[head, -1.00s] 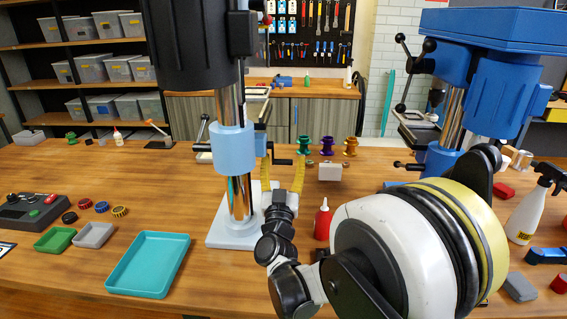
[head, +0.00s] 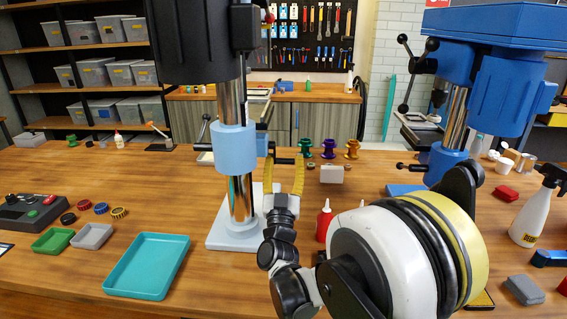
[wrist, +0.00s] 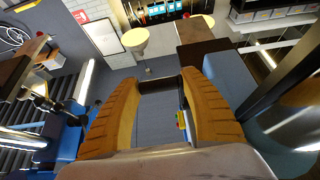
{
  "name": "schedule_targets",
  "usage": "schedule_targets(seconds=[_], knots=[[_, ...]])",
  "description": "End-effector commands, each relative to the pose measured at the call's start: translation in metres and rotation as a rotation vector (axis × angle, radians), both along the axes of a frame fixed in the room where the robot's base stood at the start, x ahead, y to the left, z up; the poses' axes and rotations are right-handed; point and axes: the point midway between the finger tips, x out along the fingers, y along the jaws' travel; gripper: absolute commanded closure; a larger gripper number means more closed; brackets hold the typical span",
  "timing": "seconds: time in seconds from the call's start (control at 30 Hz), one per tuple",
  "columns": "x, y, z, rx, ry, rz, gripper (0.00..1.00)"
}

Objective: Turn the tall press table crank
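The tall press stands left of centre in the head view, with a dark head, a shiny column and a light blue table collar (head: 234,150). Its black table crank (head: 285,160) sticks out to the right of the collar. My gripper (head: 284,162) has its yellow fingers pointing up, one on each side of the crank. In the wrist view the fingers of my gripper (wrist: 160,80) are spread apart, and a dark bar, seemingly the crank (wrist: 158,85), spans the gap near the tips. Whether the fingers touch it I cannot tell.
A blue press (head: 455,110) stands to the right. A red bottle (head: 325,222) stands close to the right of my wrist. A teal tray (head: 148,292) lies front left. Coloured spools (head: 328,148) and a pale box (head: 332,174) sit behind the gripper.

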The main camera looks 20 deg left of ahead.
Motion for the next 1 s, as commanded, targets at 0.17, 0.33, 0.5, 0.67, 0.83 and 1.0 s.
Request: schedule_targets(seconds=[0.17,0.33,0.5,0.67,0.83,1.0], knots=[[0.000,-0.001,0.000,0.000,0.000,-0.001,0.33],[0.000,0.000,0.000,-0.001,0.000,-0.001,0.33],[-0.016,-0.003,-0.009,0.000,0.000,0.001,0.33],[-0.040,-0.010,-0.024,0.000,0.000,0.000,0.33],[-0.058,-0.015,-0.035,-0.001,0.000,-0.001,0.33],[-0.063,-0.017,-0.038,0.000,0.000,-0.002,0.33]])
